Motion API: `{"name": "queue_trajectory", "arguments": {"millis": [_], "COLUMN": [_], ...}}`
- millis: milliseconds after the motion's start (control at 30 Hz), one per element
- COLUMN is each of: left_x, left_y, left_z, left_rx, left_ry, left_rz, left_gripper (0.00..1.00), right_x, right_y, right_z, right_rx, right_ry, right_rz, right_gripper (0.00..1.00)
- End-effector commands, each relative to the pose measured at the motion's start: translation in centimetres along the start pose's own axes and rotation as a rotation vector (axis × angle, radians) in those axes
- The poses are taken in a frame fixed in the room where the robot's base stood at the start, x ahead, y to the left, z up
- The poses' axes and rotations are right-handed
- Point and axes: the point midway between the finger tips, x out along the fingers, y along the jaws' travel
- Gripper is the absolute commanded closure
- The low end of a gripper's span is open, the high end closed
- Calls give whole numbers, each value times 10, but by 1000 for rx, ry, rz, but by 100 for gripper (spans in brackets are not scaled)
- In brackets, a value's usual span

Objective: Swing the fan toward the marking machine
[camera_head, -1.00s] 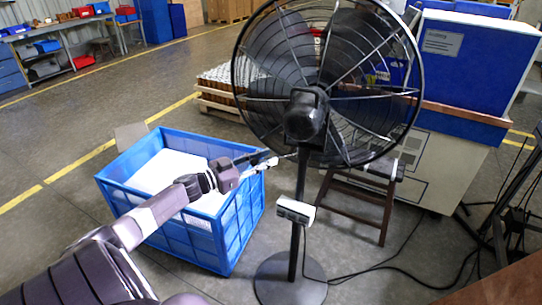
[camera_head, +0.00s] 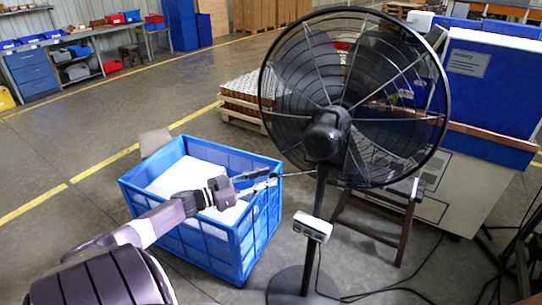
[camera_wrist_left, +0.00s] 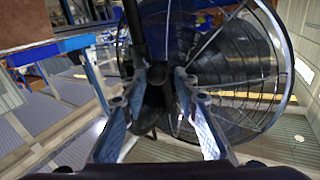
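The black pedestal fan (camera_head: 327,135) stands right of centre in the head view, its round cage facing away and its motor housing toward me. The blue and white marking machine (camera_head: 490,75) is behind it at the right. My left gripper (camera_head: 274,179) is left of the fan pole, below the motor housing, with its fingers apart. In the left wrist view, the open fingers (camera_wrist_left: 170,76) point toward the fan (camera_wrist_left: 235,75), and the dark housing shows behind and between them. I see no clear contact. My right gripper is not in view.
A blue crate (camera_head: 240,245) with white contents stands under my left arm. A grey-white box (camera_head: 312,226) is on the fan pole. A dark stool (camera_head: 375,220) stands behind the fan, and a cable runs over the floor at right. Open floor lies to the left.

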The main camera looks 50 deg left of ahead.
Motion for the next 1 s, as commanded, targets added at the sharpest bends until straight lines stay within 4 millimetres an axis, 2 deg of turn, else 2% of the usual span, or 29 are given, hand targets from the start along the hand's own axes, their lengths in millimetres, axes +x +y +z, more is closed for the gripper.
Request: {"name": "queue_trajectory", "arguments": {"millis": [367, 1000], "left_x": [-24, -26], "left_y": [-6, -6], "left_z": [0, 1], "left_rx": [0, 0], "left_ry": [-2, -1], "left_rz": [-2, -1], "left_gripper": [74, 74], "right_x": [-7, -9], "right_y": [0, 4], "right_z": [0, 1], "right_rx": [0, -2], "right_ry": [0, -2], "right_rz": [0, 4], "right_gripper": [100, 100]}}
